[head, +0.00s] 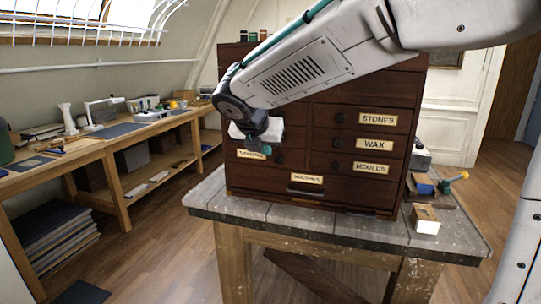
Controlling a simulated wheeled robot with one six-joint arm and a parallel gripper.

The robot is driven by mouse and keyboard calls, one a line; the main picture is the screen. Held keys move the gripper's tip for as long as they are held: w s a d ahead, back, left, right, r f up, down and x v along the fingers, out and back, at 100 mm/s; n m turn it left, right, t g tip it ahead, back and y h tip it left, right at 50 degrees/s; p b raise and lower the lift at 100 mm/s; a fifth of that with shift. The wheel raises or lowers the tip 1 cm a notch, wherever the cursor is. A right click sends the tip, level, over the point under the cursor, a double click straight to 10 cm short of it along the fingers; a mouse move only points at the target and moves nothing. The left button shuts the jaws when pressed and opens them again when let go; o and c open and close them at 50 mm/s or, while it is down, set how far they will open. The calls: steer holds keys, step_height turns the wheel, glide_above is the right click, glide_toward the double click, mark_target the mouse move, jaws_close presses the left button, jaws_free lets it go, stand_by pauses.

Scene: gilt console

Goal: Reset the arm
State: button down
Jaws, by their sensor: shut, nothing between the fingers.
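My arm reaches in from the upper right across the front of a dark wooden drawer cabinet. My gripper (254,147) is at its end, in front of the cabinet's left drawers, and is shut and empty. The cabinet (323,150) stands on a worn wooden table. Its drawers carry labels reading STONES, WAX and MOULDS on the right. A label at lower left is partly hidden by my gripper. I cannot tell whether the gripper touches the cabinet.
The table (330,226) has a free front strip. A long workbench (110,145) with tools runs along the left wall. Open floor lies between.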

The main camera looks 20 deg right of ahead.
steer(key=s+d+f+m+g+y, duration=0.1)
steer(key=s+d+f+m+g, duration=0.1)
steer(key=s+m, duration=0.7)
steer(key=s+d+f+m+g+y, duration=0.1)
steer(key=s+f+m+g+y, duration=0.1)
steer(key=s+m, duration=0.8)
steer(key=s+d+f+m+g+y, duration=0.1)
steer(key=s+f+m, duration=0.3)
steer(key=s+m, duration=0.5)
steer(key=shift+s+d+f+m+g+y, duration=0.2)
steer(key=shift+s+d+m+g+y, duration=0.45)
steer(key=shift+s, duration=2.65)
steer(key=shift+d+n+t, duration=0.2)
steer(key=shift+n+t, duration=0.05)
steer(key=shift+t, duration=0.1)
